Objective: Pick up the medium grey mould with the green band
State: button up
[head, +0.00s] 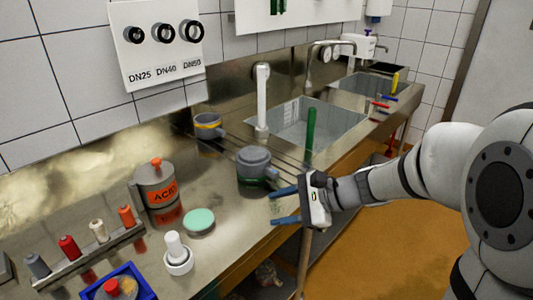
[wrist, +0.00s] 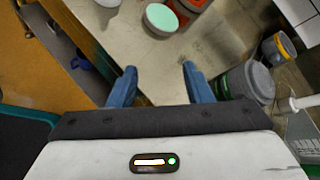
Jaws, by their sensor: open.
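A grey mould (head: 253,167) stands upright on the steel counter in the head view, left of my gripper. It also shows in the wrist view (wrist: 251,80), with a green band partly visible on its side. My gripper (head: 277,205) is open and empty at the counter's front edge. In the wrist view its blue fingers (wrist: 158,70) have only bare counter between them. The mould lies to the right of the right finger there, outside the jaws. A smaller grey mould with a yellow band (head: 208,126) stands farther back, by the wall.
A grey ACID container (head: 155,185), a mint-green disc (head: 200,221) and a white plunger-like piece (head: 177,254) stand left on the counter. A rack of coloured bottles (head: 95,252) is farther left. The sink (head: 300,125) with its white tap (head: 261,100) lies behind.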

aim_at(277, 174)
jog(key=w+f+m+t+b, duration=0.1)
jog(key=w+m, duration=0.1)
jog(key=w+f+m+t+y, duration=0.1)
jog(key=w, duration=0.2)
jog(key=w+f+m+t+y+b, duration=0.1)
jog(key=w+m, duration=0.1)
jog(key=w, duration=0.1)
jog(key=shift+w+a+f+m+b, duration=0.2)
jog(key=shift+f+m+b, duration=0.1)
jog(key=shift+f+b, duration=0.1)
jog(key=w+d+f+m+t, duration=0.1)
jog(key=w+m, duration=0.1)
jog(key=w+d+f+m+t+b, duration=0.1)
jog(key=w+m+t, duration=0.1)
jog(key=w, duration=0.1)
jog(key=w+d+m+t+b, duration=0.1)
jog(key=w+m+t, duration=0.1)
jog(key=w, duration=0.1)
jog(key=shift+w+f, duration=0.1)
jog(key=shift+f, duration=0.3)
jog(key=shift+w+a+m+t, duration=0.15)
jog(key=shift+w+m+t, duration=0.15)
jog(key=shift+m, duration=0.1)
jog(key=x, duration=0.7)
jog(key=shift+w, duration=0.2)
grip_shut()
